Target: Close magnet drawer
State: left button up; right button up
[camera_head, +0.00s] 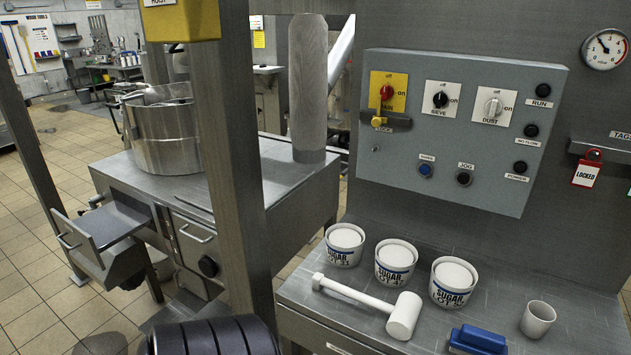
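A grey metal drawer (118,262), which looks like the magnet drawer, stands pulled out to the left of the steel machine housing (265,185). A second panel with a bar handle (196,235) and a round black knob (208,266) sits flush in the housing, right of the drawer. Neither of my grippers shows in the head view.
A steel post (232,150) stands right of the drawer, another post (38,170) left of it. A bench (330,310) at right holds sugar tubs (394,263), a white mallet (404,316), a blue brush-like block (478,340) and a cup (537,319). Tiled floor (35,310) left of the drawer is clear.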

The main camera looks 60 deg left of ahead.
aim_at(92, 234)
jog(key=u, duration=3.5)
jog(key=i+j+z, duration=0.1)
jog(key=i+z, duration=0.15)
jog(key=i, duration=0.15)
